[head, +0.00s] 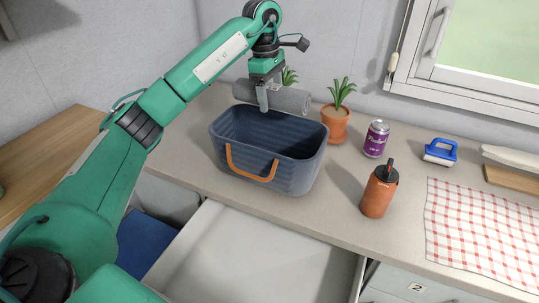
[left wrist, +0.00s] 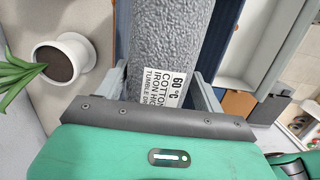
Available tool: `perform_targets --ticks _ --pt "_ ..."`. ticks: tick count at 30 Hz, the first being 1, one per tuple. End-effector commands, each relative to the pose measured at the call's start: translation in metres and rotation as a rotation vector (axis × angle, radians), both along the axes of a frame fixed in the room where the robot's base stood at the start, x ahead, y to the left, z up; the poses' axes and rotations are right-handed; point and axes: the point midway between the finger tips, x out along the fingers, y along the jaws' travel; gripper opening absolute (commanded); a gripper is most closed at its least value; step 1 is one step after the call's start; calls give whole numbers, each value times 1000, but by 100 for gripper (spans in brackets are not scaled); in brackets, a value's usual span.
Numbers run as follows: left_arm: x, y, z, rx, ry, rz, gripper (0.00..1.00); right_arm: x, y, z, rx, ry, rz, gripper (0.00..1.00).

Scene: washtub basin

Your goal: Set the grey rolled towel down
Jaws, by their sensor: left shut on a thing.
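The grey rolled towel (head: 291,98) is held level by my left gripper (head: 263,100), above the back part of the dark blue washtub (head: 303,165). The towel is apart from the tub's rim. In the left wrist view the towel (left wrist: 170,40) lies between the fingers of my left gripper (left wrist: 165,90), with a white care label facing the camera. The washtub has an orange handle at its front and stands on the counter; the part of its inside that shows is empty. My right gripper is not in view.
Right of the tub on the counter (head: 335,207) stand a potted plant (head: 336,126), a purple can (head: 376,139), an orange bottle (head: 379,192), a blue brush (head: 440,151) and a checked cloth (head: 480,225). Another plant (head: 290,76) is behind the towel. An open drawer (head: 250,255) is below the counter.

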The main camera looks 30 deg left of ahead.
Motion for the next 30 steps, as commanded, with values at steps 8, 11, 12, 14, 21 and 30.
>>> perform_targets --ticks 8,11,12,14,21,30 --pt "-1 0 -54 1 6 -1 43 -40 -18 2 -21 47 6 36" --pt "-1 0 -78 0 6 -2 43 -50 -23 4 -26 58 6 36" --pt "-2 -1 -89 -1 6 -2 43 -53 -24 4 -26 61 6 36" --pt "-2 -1 -104 0 6 -1 43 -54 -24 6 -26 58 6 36" --pt "-1 0 -147 -1 1 0 43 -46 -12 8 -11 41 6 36" --pt "-2 -1 -174 -1 3 -1 43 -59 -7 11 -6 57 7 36"
